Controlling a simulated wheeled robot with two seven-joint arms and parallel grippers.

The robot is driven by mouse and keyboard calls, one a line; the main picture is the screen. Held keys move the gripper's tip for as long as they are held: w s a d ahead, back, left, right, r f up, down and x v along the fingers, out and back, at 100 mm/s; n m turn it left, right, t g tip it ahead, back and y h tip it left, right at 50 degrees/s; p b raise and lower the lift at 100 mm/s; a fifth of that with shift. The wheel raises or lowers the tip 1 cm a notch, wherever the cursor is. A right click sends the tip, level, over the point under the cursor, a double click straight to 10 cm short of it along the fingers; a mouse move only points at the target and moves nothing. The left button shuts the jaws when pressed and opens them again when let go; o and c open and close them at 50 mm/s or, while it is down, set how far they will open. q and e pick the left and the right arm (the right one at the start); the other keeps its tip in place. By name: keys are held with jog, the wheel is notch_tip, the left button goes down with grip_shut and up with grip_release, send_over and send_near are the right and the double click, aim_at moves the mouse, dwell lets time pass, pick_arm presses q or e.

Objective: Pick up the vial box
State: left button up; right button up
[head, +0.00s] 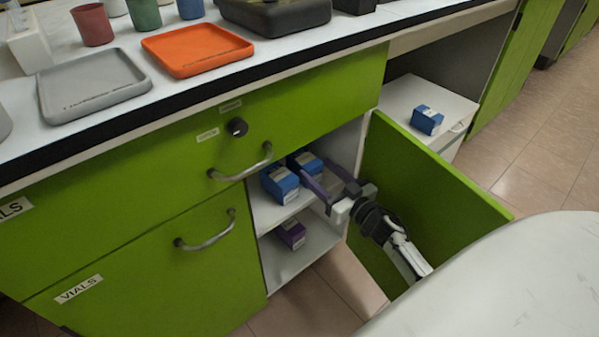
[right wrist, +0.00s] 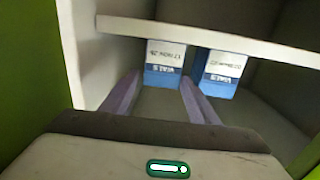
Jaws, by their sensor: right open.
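Two blue-and-white vial boxes stand side by side on the upper shelf of the open cabinet, the left one (head: 280,184) and the right one (head: 305,162). My right gripper (head: 320,169) is open and empty, reaching into the cabinet in front of the right box. In the right wrist view, which looks upside down, that box (right wrist: 164,65) shows between the fingertips (right wrist: 160,80), and the other box (right wrist: 221,73) lies outside them. I cannot tell how much gap is left to the box. My left gripper is not in view.
The open green door (head: 425,195) stands to the right of my right arm. A purple box (head: 291,236) is on the lower shelf (head: 292,264). Another blue box (head: 427,120) sits on a white cabinet (head: 402,98). Grey (head: 92,86) and orange (head: 197,50) trays lie on the counter.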

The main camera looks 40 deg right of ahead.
aim_at(305, 158)
jog(key=shift+w+f, duration=0.1)
jog(key=shift+w, duration=0.15)
jog(key=shift+n+y, duration=0.3)
jog(key=w+b, duration=0.1)
jog(key=w, duration=0.1)
jog(key=w+b, duration=0.1)
jog(key=w, duration=0.2)
jog(key=shift+w+a, duration=0.2)
jog(key=shift+w, duration=0.15)
jog(key=w+b, duration=0.2)
jog(key=w, duration=0.1)
jog(key=shift+w+a+r, duration=0.15)
jog(key=shift+w+r, duration=0.05)
jog(key=shift+w, duration=0.1)
jog(key=shift+w+r+b, duration=0.1)
jog(key=shift+w+b, duration=0.25)
jog(key=shift+w, duration=0.05)
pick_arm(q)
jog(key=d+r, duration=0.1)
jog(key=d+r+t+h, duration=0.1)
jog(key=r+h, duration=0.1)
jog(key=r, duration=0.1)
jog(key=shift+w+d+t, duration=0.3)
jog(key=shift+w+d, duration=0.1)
pick_arm(e)
jog(key=shift+r, duration=0.1)
jog(key=c, duration=1)
